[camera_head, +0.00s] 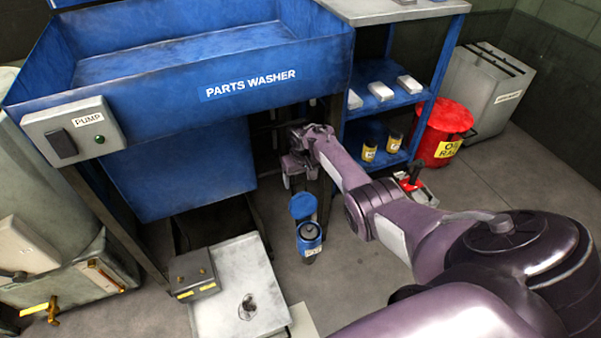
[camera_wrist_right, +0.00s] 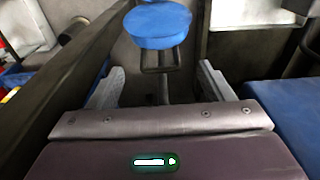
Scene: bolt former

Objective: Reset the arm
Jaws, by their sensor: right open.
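My right arm reaches in from the lower right in the head view. My right gripper (camera_head: 300,178) is beside the parts washer's leg, under the front of the blue tank. In the right wrist view the two grey fingers of the right gripper (camera_wrist_right: 160,88) stand wide apart, with nothing between them. My left gripper is not in view.
The parts washer (camera_head: 250,107) fills the upper left. A blue shelf (camera_head: 383,98) with white boxes and yellow-labelled jars stands behind my arm. A red oily-rag bin (camera_head: 440,133) is to its right. A metal tray (camera_head: 236,285) lies on the floor.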

